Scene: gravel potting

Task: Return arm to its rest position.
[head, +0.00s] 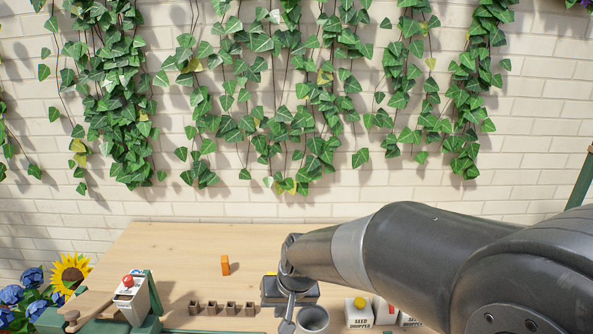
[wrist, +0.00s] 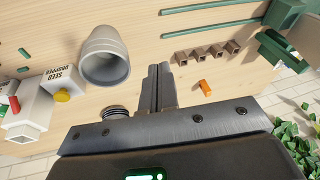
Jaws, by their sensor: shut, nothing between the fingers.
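My gripper shows in the wrist view (wrist: 160,72) with its two dark fingers together and nothing between them. It is above the wooden table (wrist: 222,85). In the head view my arm reaches in from the right, and its wrist (head: 289,262) is over the middle of the table (head: 165,245); the fingertips cannot be made out there. A grey pot (wrist: 105,56) is just left of the fingers in the wrist view, apart from them; it also shows in the head view (head: 313,321).
Small brown pots (head: 222,309) stand in a row left of my arm, with an orange block (head: 225,265) behind them. Seed droppers (head: 360,312) stand to the right. A green and white device (head: 131,300) is at the left. An ivy-covered brick wall (head: 300,205) closes the back.

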